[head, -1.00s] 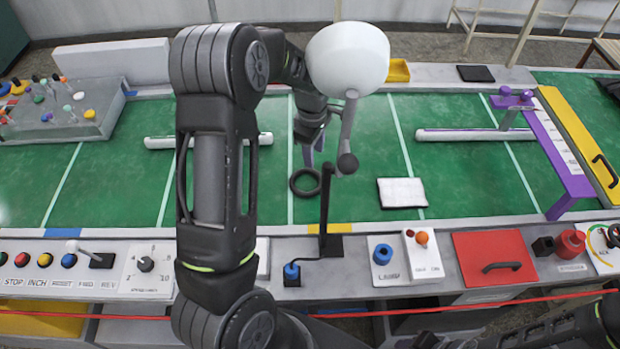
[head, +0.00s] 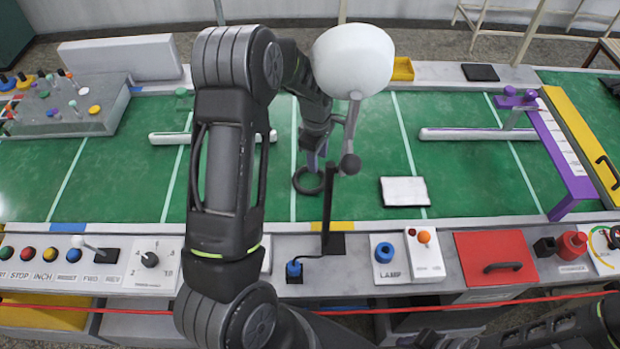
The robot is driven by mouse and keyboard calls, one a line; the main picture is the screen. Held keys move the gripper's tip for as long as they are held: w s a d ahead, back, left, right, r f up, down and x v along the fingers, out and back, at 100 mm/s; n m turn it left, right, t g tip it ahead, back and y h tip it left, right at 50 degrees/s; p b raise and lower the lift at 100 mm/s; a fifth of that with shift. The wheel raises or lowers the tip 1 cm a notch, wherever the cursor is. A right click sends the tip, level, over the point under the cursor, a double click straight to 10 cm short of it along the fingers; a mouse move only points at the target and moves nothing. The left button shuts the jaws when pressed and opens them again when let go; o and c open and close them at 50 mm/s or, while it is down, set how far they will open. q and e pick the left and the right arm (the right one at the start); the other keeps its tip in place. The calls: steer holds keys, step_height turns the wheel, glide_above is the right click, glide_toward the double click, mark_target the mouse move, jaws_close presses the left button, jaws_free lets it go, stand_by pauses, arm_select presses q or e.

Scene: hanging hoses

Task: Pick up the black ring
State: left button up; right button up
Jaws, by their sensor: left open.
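The black ring (head: 298,186) lies flat on the green surface near the middle of the head view. My left gripper (head: 314,167) points down at the ring, with its fingertips at or just above the ring's far side. It is open. Whether a finger touches the ring or stands inside it, I cannot tell. My left arm comes in from the lower middle and arches over the panel edge. My right gripper is not in view; part of a dark arm shows at the lower right.
A lamp with a white shade (head: 353,60) and black post (head: 328,210) stands just right of the ring. A white pad (head: 404,191) lies further right. A white bar (head: 165,139) lies left, partly behind my arm. A red cord (head: 450,307) crosses the front.

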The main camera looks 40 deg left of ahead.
arm_select(q)
step_height(320, 180, down, 4)
steer(key=shift+w+f+p, duration=0.1)
steer(key=shift+w+p, duration=0.05)
steer(key=shift+p, duration=0.4)
jaws_close()
stand_by(0.4)
